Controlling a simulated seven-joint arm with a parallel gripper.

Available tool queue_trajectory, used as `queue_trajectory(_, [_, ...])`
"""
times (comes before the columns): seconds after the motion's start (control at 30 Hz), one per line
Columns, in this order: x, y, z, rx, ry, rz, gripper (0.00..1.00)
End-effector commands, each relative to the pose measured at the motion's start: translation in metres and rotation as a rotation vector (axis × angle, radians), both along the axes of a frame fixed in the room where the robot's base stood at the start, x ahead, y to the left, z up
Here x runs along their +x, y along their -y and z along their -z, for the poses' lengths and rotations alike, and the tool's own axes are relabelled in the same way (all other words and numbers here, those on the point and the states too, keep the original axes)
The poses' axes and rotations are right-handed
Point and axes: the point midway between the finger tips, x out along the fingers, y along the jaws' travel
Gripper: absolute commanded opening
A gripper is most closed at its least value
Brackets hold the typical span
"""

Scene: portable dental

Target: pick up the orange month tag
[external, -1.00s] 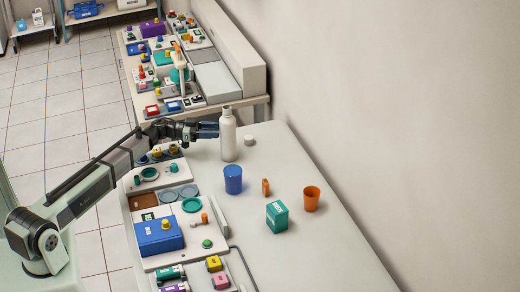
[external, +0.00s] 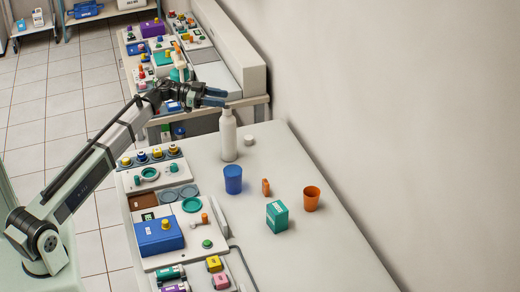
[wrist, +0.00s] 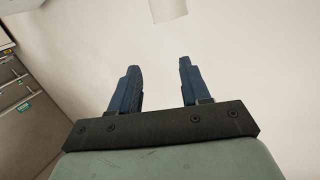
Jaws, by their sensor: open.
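A small orange tag (external: 265,187) stands on the white table between the blue cup (external: 233,180) and the orange cup (external: 311,198). It looks like the orange month tag, but I cannot read any marking on it. My gripper (external: 216,96) is raised at the far end of the table, near the top of the white bottle and well away from the tag. In the wrist view my gripper (wrist: 159,80) has its two dark blue fingers apart with nothing between them. The tag does not show in the wrist view.
The white bottle (external: 228,136) stands close to my gripper, with a white cap (external: 249,140) beside it. A green box (external: 277,216) stands in front of the tag. A blue box (external: 159,235) and a panel of small parts lie left. The table's right side is clear.

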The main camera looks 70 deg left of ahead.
Motion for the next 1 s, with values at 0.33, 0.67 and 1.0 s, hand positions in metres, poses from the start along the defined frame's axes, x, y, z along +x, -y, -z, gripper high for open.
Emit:
queue_trajectory(0.33, [0.051, 0.086, 0.024, 0.364, -0.200, 0.274, 0.47])
queue_trajectory(0.67, [0.082, 0.171, 0.035, 0.827, -0.485, 0.598, 0.47])
queue_trajectory(1.0, [0.087, 0.214, 0.013, 1.126, -0.715, 0.764, 0.47])
